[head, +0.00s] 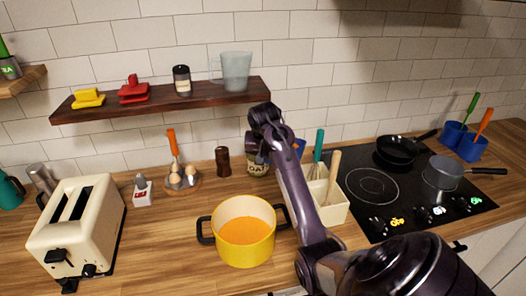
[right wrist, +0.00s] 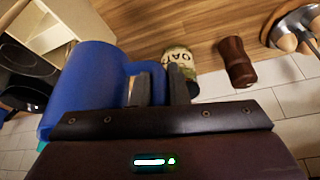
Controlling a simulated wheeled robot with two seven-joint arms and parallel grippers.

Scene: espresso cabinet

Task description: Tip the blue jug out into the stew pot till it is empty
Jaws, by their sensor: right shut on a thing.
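The yellow stew pot (head: 243,237) stands upright on the counter in the head view, with orange contents (head: 245,231) inside. My right gripper (right wrist: 160,88) is shut on the handle of the blue jug (right wrist: 92,85) in the right wrist view. In the head view my right arm hides most of the jug; only a small blue patch (head: 299,146) shows, behind and to the right of the pot. The jug is apart from the pot. Its contents are hidden. My left gripper is in neither view.
A cream utensil holder (head: 333,211) stands right of the pot, beside the hob (head: 370,185) with a black pan (head: 397,150). An oats jar (head: 257,168) and a brown mill (head: 223,161) stand behind. A toaster (head: 75,230) is at left. A shelf (head: 160,100) hangs above.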

